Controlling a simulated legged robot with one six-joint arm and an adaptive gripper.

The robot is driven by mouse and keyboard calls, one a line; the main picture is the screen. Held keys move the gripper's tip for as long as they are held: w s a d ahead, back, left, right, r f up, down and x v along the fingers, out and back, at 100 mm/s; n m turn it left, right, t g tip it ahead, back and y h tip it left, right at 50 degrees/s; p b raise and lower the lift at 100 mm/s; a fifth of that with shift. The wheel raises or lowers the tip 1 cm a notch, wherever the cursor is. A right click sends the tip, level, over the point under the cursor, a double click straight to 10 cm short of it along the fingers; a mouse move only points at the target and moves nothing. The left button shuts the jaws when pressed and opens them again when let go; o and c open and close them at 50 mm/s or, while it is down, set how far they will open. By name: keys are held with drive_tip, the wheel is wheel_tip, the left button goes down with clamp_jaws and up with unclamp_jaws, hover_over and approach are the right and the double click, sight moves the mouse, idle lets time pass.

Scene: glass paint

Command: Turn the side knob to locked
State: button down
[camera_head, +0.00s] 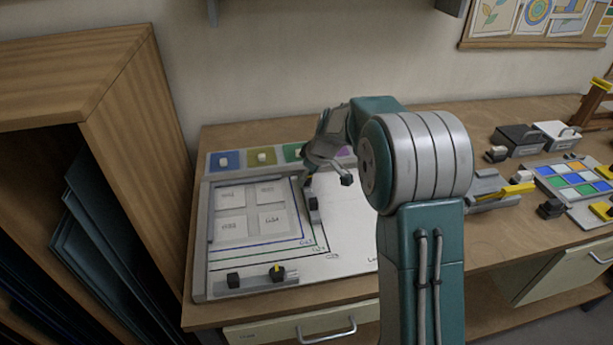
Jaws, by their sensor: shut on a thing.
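A flat fixture (203,262) with grey bars along its edges lies on the bench. It holds a pale sheet (230,257) with four marked squares. On its right bar, the side knob (309,182) shows only as a small yellow bit beside my gripper, above a black block (313,204). My gripper (326,172) reaches down there and is shut on the side knob; the contact is mostly hidden by the gripper. The knob's pointing direction cannot be made out. A front knob (278,271) with a yellow tip sits on the front bar.
Coloured pads with pale knobs (263,157) line the fixture's back edge. A wooden cabinet (165,110) stands close at left. Black and white bins (517,138) and a tray of coloured tiles (572,178) are at right. My arm hides part of the bench.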

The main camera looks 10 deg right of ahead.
drive_tip(key=shift+f, duration=0.1)
drive_tip(key=m, duration=0.2)
drive_tip(key=m+t+h, duration=0.1)
drive_tip(key=m, duration=0.1)
drive_tip(key=shift+s+m+h, duration=0.1)
drive_tip(key=shift+m+h, duration=0.2)
drive_tip(key=shift+m, duration=0.1)
drive_tip(key=m+h, duration=0.1)
drive_tip(key=m, duration=0.3)
drive_tip(key=shift+a+h, duration=0.15)
drive_tip(key=shift+h, duration=0.25)
drive_tip(key=m, duration=0.2)
drive_tip(key=m+h, duration=0.1)
drive_tip(key=m, duration=0.2)
drive_tip(key=shift+h, duration=0.3)
drive_tip(key=shift+f+m+g+h, duration=0.1)
drive_tip(key=shift+m+g+h, duration=0.25)
drive_tip(key=shift+m, duration=0.7)
drive_tip(key=shift+m+g+h, duration=0.25)
drive_tip(key=shift+m+h, duration=0.1)
drive_tip(key=shift+m, duration=0.7)
drive_tip(key=shift+c, duration=1.4)
unclamp_jaws()
